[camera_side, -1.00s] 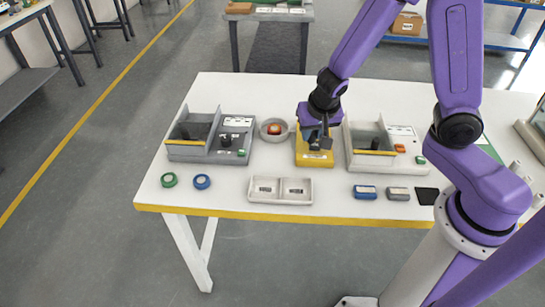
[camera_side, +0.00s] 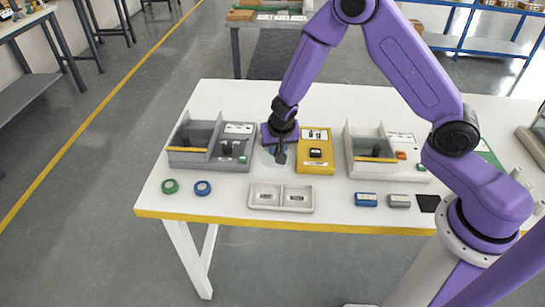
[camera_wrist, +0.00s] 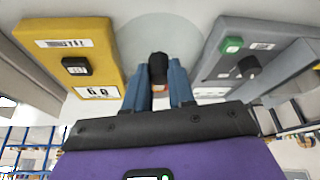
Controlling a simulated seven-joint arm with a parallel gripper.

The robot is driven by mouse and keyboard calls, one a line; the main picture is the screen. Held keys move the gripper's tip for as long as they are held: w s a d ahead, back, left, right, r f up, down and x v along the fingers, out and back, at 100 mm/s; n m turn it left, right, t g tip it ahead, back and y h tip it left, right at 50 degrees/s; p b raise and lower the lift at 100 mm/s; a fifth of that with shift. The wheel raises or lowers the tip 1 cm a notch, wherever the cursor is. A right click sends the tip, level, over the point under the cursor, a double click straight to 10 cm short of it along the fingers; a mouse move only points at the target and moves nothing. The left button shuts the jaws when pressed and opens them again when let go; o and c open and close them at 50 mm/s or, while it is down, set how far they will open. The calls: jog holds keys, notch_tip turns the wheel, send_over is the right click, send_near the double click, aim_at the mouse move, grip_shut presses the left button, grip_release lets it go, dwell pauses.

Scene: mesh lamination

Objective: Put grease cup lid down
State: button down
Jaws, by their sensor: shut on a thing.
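My gripper (camera_wrist: 168,75) is shut on the black knob of the grease cup lid (camera_wrist: 135,38), between its bluish fingers. The lid is a pale, see-through disc in the wrist view. In the side view my gripper (camera_side: 281,157) is between the grey station and the yellow box, over the place where the cup stood. The lid's pale disc (camera_side: 268,155) shows faintly there. The cup is mostly hidden by my gripper and the lid; a small reddish spot shows between the fingers in the wrist view. I cannot tell whether the lid touches the cup.
The yellow box (camera_side: 316,165) with a black block stands close on the right. The grey station (camera_side: 200,160) is close on the left. A two-part tray (camera_side: 281,207) lies in front. Another station (camera_side: 372,165) stands right.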

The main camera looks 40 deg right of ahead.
aim_at(272, 157)
jog(key=shift+w+a+f, duration=0.15)
jog(key=shift+w+f, duration=0.75)
jog(key=shift+f, duration=1.65)
jog(key=shift+f, duration=0.15)
jog(key=c, duration=1)
grip_release()
jog(key=shift+o, duration=0.2)
